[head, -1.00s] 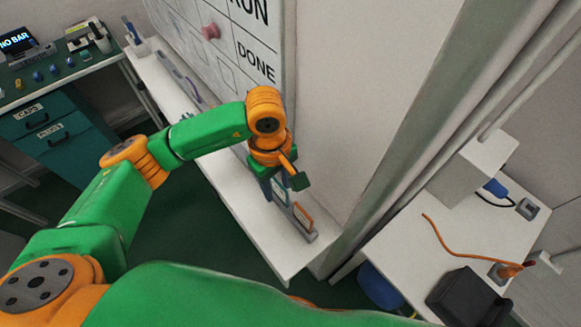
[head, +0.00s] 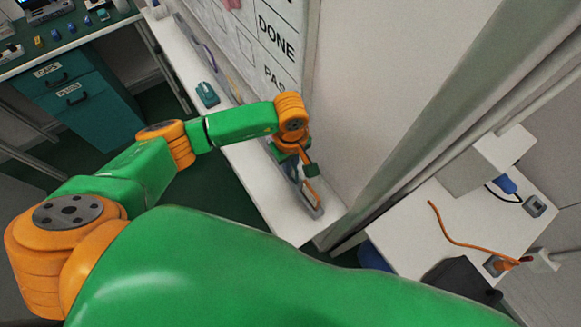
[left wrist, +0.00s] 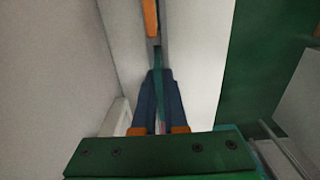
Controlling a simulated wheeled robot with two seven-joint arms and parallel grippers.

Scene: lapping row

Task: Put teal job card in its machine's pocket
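My left gripper (head: 297,177) is low over the right end of the white shelf, at a grey upright holder (head: 312,207). In the left wrist view its two dark blue fingers (left wrist: 159,75) stand close on either side of a thin teal card (left wrist: 158,62), seen edge-on, and look shut on it. The teal card is hidden in the head view by the gripper and arm. An orange-edged card (head: 312,193) stands in the holder just beyond the fingers; its orange edge also shows in the left wrist view (left wrist: 151,18). My right gripper is not in view.
The white shelf (head: 278,215) runs along the wall under a lettered board (head: 262,62). A teal object (head: 207,94) and a purple-edged card (head: 208,56) are further left. A white table (head: 460,240) with an orange cable stands right, past a wall post.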

